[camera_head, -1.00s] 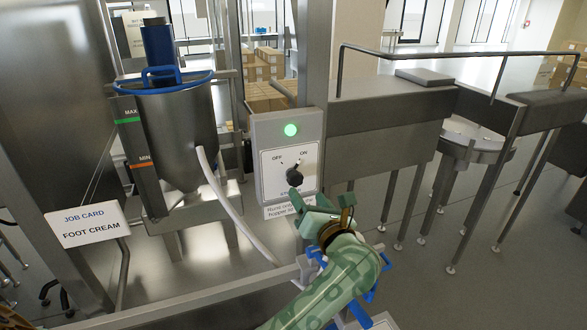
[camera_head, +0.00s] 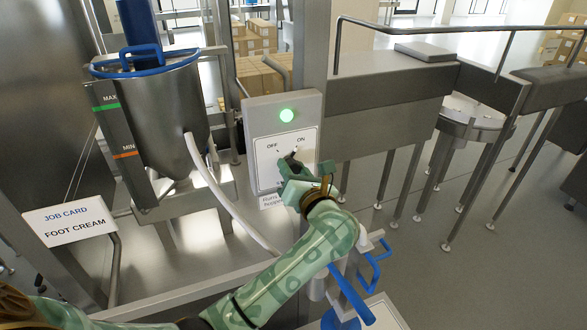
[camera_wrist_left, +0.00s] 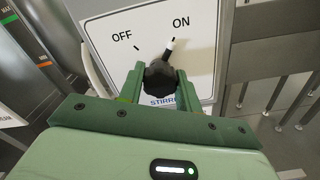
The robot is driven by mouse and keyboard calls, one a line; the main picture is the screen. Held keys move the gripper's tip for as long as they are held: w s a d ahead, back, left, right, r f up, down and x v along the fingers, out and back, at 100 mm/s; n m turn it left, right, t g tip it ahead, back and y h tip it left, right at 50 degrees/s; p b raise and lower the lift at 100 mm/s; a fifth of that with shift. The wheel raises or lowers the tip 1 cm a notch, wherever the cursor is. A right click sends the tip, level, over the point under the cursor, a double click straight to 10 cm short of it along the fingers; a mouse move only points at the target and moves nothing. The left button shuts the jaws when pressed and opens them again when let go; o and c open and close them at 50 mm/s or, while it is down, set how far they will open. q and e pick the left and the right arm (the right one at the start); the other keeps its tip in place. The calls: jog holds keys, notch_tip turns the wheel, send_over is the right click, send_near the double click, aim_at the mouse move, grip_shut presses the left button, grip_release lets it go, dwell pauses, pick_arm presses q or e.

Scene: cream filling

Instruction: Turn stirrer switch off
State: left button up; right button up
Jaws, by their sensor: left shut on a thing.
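The stirrer switch is a black rotary knob (camera_wrist_left: 158,76) on a white panel marked OFF and ON. Its white-tipped pointer (camera_wrist_left: 169,46) is turned toward ON in the left wrist view. The green lamp (camera_head: 287,115) on the grey switch box (camera_head: 257,107) is lit. My left gripper (camera_head: 300,177) is at the box face, and in the left wrist view its two green fingers stand on either side of the knob, shut on it. The fingers hide part of the knob and of the STIRRER label. My right gripper is not in view.
A steel hopper (camera_head: 160,120) with a blue rim and a MAX/MIN gauge stands left of the box. A white hose (camera_head: 222,190) curves from it. A job card (camera_head: 70,220) is at lower left. Steel conveyors and a rail (camera_head: 380,125) are at right.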

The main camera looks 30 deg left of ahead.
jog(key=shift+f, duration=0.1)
pick_arm(q)
jog(key=shift+f+n+b, duration=0.15)
jog(key=shift+n+b, duration=0.25)
jog(key=shift+b, duration=0.25)
jog(key=n+b, duration=1.1)
jog(key=b, duration=0.6)
jog(key=shift+f, duration=0.2)
jog(key=shift+r+n+b, duration=0.2)
jog(key=shift+n+b, duration=0.8)
jog(key=shift+b, duration=0.05)
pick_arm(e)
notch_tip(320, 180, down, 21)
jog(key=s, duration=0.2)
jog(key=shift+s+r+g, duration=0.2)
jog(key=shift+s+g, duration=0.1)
pick_arm(q)
jog(key=shift+r, duration=0.1)
jog(key=o, duration=1)
jog(key=shift+a, duration=0.1)
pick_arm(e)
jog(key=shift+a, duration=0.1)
